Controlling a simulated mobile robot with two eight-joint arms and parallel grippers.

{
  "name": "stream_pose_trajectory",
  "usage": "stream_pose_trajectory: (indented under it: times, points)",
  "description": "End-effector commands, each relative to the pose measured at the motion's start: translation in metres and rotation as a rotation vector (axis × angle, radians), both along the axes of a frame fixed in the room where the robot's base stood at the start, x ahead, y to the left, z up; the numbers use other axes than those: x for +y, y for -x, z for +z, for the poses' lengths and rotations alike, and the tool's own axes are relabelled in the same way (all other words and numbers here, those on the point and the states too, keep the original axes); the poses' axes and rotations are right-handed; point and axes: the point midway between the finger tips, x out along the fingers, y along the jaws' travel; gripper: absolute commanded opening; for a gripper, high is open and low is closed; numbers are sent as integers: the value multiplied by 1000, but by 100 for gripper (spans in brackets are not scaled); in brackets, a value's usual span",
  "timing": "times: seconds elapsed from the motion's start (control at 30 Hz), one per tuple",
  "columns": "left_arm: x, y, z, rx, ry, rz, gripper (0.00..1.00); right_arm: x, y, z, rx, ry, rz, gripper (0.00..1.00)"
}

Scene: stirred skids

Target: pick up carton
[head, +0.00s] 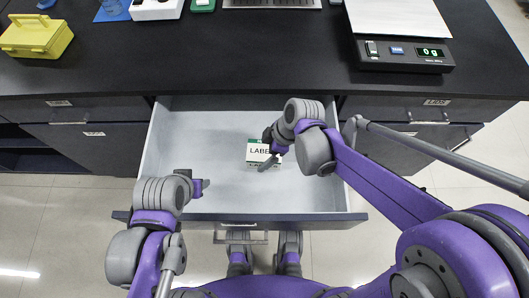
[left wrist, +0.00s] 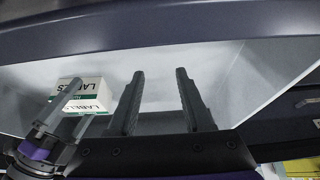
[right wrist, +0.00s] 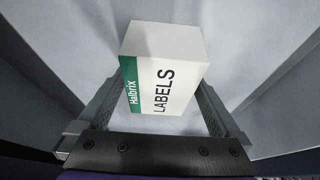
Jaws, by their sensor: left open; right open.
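The carton (head: 257,150) is a small white box with a green band, marked LABELS, lying in the open drawer. My right gripper (head: 270,150) is down in the drawer at the carton. In the right wrist view the carton (right wrist: 163,75) sits between the two open fingers (right wrist: 155,105); whether they touch it I cannot tell. In the left wrist view the carton (left wrist: 84,93) shows at the left, with part of my right gripper beside it. My left gripper (left wrist: 160,75) is open and empty; in the head view it is near the drawer's left front corner.
The drawer (head: 190,125) has pale walls and a bare floor around the carton. Above it is a dark counter (head: 220,65) with a scale (head: 405,52) at the right and a yellow case (head: 36,37) at the left. Closed drawers flank it.

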Motion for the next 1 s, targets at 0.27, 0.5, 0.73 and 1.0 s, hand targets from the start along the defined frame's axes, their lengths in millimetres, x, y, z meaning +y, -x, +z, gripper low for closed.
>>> stream_pose_trajectory:
  times: [0.27,0.5,0.73,1.0]
  points:
    - [0,0,-2,1,0,0,50,0,0,-3,0,0,0,100]
    - [0,0,-4,1,0,0,50,0,0,-5,0,0,0,100]
    - [0,0,-4,1,0,0,50,0,0,-5,0,0,0,96]
    - [0,0,-4,1,0,0,50,0,0,-5,0,0,0,48]
